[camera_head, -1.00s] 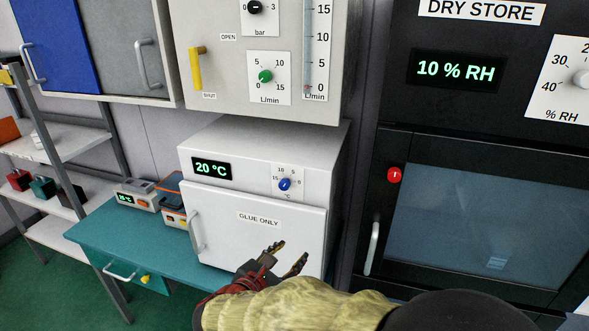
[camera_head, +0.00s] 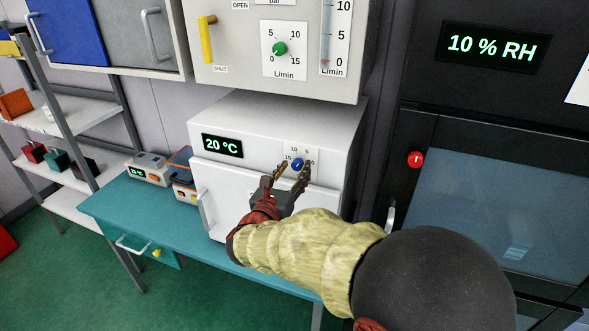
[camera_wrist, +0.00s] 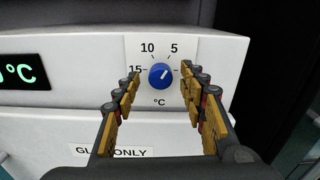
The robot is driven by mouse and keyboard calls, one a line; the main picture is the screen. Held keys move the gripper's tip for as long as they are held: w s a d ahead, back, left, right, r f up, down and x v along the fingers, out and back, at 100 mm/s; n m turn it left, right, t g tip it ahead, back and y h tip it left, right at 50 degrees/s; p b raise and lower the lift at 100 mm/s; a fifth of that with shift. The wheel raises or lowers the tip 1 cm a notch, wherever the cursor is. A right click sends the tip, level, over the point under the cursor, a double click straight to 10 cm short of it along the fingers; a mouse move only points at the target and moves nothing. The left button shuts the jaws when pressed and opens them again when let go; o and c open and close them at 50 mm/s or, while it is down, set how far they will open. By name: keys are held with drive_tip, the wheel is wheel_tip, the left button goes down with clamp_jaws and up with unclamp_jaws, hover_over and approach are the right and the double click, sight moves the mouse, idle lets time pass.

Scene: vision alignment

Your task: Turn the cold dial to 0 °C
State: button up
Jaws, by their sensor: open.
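The cold dial is a blue knob (camera_head: 297,164) on a white scale plate at the upper right of the white "GLUE ONLY" cabinet (camera_head: 232,190). In the wrist view the blue knob (camera_wrist: 160,76) shows a white pointer mark towards the upper right, with 15, 10 and 5 visible around it. The 0 mark is hidden behind the right finger there. The cabinet's display (camera_head: 222,146) reads 20 °C. My gripper (camera_head: 287,172) is open, its fingers pointing at the dial. In the wrist view one finger stands on each side of the knob; I cannot tell whether they touch it.
A grey panel (camera_head: 240,75) with a green knob and a yellow lever hangs above the cabinet. The black dry store (camera_head: 470,160) with a red button stands to the right. The teal bench (camera_head: 175,225) holds small devices on the left. The cabinet's handle (camera_head: 207,210) sticks out.

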drive_tip(key=shift+w+d, duration=0.1)
drive_tip(key=shift+w, duration=0.15)
drive_tip(key=shift+c, duration=0.4)
clamp_jaws()
